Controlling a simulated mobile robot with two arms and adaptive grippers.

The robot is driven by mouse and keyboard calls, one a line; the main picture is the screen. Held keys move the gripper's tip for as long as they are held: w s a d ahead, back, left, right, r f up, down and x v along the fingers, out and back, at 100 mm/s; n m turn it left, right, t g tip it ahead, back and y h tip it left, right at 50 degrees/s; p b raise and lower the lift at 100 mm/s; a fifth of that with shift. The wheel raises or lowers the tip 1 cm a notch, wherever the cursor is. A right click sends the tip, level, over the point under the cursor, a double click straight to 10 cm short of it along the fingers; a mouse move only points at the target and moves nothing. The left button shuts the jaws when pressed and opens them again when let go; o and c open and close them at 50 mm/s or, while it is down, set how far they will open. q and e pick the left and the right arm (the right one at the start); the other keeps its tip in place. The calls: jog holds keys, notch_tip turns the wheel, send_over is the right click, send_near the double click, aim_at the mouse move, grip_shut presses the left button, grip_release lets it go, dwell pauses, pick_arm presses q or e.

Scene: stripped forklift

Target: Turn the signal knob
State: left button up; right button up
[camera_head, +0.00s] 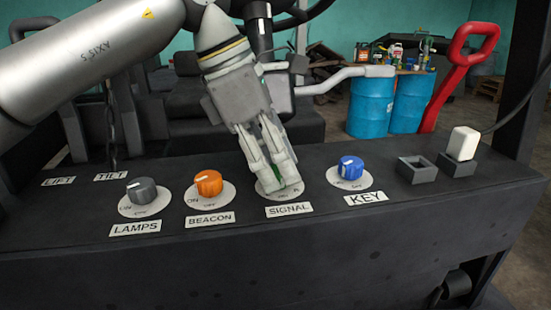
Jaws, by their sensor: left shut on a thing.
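The signal knob sits on its pale round dial (292,191) above the SIGNAL label (288,210). Only a sliver of green shows between the fingers, so its pointer and angle are hidden. My left gripper (280,180) comes down from above and is shut on the knob, its fingertips close to the dial. My right gripper is not in view.
An orange BEACON knob (208,183) and a grey LAMPS knob (141,190) stand to the left. A blue KEY knob (350,167) is close on the right. Beyond it are an empty square socket (417,169), a white block (463,143) and a red handle (453,75).

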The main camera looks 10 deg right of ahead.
pick_arm(q)
jog(key=shift+r+m+p, duration=0.15)
jog(key=shift+m+p, duration=0.25)
jog(key=shift+p, duration=0.1)
jog(key=m+g+p, duration=0.1)
jog(key=m+p, duration=0.2)
jog(key=p, duration=0.1)
jog(key=shift+w+r+m+g+y, duration=0.1)
jog(key=shift+m+g+y, duration=0.3)
jog(key=m+g+p, duration=0.1)
jog(key=m+p, duration=0.2)
jog(key=shift+w+d+y, duration=0.1)
jog(key=shift+d+y, duration=0.05)
jog(key=shift+y, duration=0.25)
jog(key=shift+f+m+p, duration=0.2)
jog(key=shift+m+p, duration=0.25)
jog(key=shift+m, duration=0.15)
jog(key=o, duration=1)
jog(key=shift+o, duration=0.2)
